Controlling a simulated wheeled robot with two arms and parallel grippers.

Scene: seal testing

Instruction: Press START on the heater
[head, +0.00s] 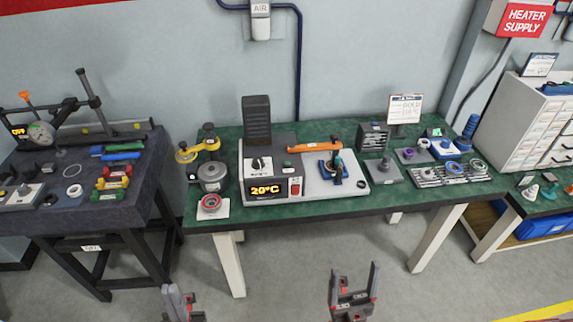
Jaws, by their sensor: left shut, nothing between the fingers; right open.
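The heater (270,170) is a grey and white bench unit on the green table, with a display (265,190) that reads 20°C. Its front panel has a black knob (261,164), a small green button (287,164) and a red switch (295,187). The button labels are too small to read. My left gripper (179,292) is shut and empty at the bottom of the view, in front of the table and below the heater's left side. My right gripper (355,273) is open and empty, also in front of the table, lower right of the heater.
The green table (400,199) also carries a yellow-handled device (198,151) left of the heater and a tool tray (450,176) at right. An orange-handled tool (316,145) and a blue fixture (333,170) sit on the heater's right part. A dark table (130,185) stands left.

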